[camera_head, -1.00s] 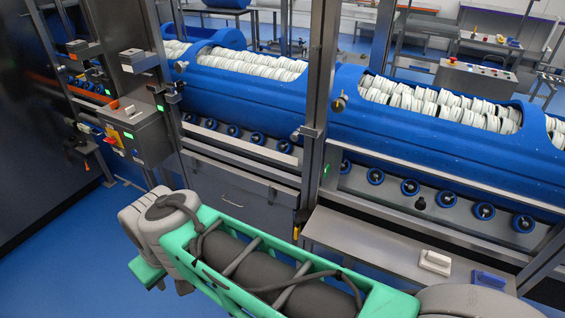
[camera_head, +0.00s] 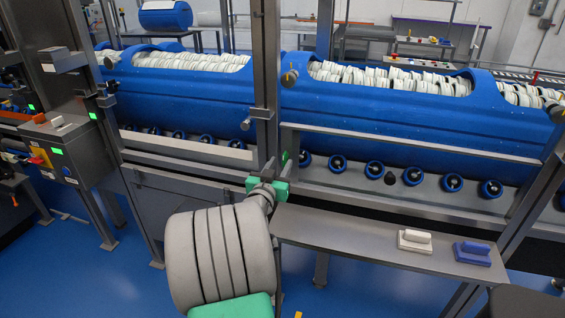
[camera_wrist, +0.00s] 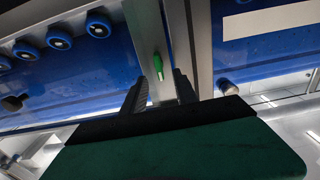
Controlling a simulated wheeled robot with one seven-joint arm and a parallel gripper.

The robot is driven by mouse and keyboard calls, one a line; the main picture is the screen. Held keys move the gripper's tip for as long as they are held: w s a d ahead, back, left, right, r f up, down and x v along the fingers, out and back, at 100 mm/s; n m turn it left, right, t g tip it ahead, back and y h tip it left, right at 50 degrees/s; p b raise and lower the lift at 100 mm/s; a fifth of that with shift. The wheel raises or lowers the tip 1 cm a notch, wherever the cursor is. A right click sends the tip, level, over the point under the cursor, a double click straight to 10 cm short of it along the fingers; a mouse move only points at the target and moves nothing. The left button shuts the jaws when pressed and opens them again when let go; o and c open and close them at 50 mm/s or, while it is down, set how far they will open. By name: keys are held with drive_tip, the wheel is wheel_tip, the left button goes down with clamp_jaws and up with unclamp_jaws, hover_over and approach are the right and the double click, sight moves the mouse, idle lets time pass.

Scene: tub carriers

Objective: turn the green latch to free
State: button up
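The green latch (camera_wrist: 158,66) is a small, slim lever on a grey metal post (camera_wrist: 146,38) in the wrist view. It lies nearly along the post. My gripper (camera_wrist: 160,76) is open, with one dark finger on each side of the latch's lower end. I cannot tell whether either finger touches it. In the head view, a small green spot on the post (camera_head: 284,158), just above my green wrist part, appears to be this latch.
Blue tubs (camera_head: 410,115) full of white pieces lie behind the posts, above blue rollers (camera_head: 375,168). A grey shelf (camera_head: 350,240) to the right holds a white-handled block (camera_head: 415,240) and a blue one (camera_head: 472,253). A control box (camera_head: 65,150) stands left.

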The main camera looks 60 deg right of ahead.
sight(285, 158)
drive_tip(key=shift+w+d, duration=0.15)
drive_tip(key=shift+d, duration=0.6)
drive_tip(key=shift+w+d, duration=0.1)
drive_tip(key=shift+d, duration=0.6)
drive_tip(key=shift+c, duration=0.4)
clamp_jaws()
